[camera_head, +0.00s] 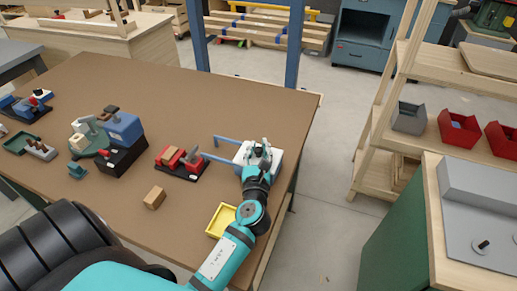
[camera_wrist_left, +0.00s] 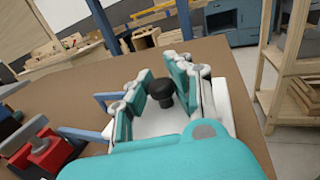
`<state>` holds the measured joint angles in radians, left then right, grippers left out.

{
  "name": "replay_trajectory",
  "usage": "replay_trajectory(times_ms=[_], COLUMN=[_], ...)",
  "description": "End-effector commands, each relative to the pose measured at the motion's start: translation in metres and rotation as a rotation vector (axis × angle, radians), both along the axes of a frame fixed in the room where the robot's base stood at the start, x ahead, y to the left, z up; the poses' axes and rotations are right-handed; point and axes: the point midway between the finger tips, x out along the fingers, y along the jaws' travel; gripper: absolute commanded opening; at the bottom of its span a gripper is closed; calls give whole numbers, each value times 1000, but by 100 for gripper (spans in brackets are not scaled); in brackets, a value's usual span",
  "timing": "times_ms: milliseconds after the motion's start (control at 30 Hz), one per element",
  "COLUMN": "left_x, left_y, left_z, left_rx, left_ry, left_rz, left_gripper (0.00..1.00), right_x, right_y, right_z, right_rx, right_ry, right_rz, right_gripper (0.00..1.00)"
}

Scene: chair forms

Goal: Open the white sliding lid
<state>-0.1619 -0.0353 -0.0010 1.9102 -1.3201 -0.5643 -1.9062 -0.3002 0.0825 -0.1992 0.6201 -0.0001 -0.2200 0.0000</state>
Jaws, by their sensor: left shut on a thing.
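The white sliding lid (camera_head: 241,157) is at the right edge of the brown table, with two blue rails (camera_head: 228,141) reaching left from it. In the left wrist view, part of the white lid (camera_wrist_left: 150,126) shows under my gripper, with a black knob (camera_wrist_left: 160,88) standing on it. My left gripper (camera_head: 259,153) is over the lid, its fingers on either side of the knob and shut on it. The fingers and wrist hide much of the lid. My right gripper is not in view.
A red and black fixture (camera_head: 181,161) stands just left of the rails. A wooden block (camera_head: 155,197) and a yellow tray (camera_head: 221,219) lie nearer the front. A blue and black machine (camera_head: 122,143) stands further left. The table's far middle (camera_head: 190,95) is clear.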

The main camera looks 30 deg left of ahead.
Motion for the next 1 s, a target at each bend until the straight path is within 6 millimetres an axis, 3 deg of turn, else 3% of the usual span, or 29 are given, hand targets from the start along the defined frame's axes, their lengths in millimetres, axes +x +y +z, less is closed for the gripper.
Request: replay_trajectory(times_ms=[567, 667, 1000], left_x=[-2, -5, -24], left_y=[0, 13, 90], left_z=[-3, -2, -4], left_rx=[-2, 1, 1], left_ry=[7, 11, 12], left_rz=[-1, 0, 6], left_gripper=[0, 0, 0], right_x=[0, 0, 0], right_y=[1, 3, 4], right_z=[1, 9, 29], right_rx=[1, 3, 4], right_ry=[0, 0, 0], right_rz=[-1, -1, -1], right_gripper=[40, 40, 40])
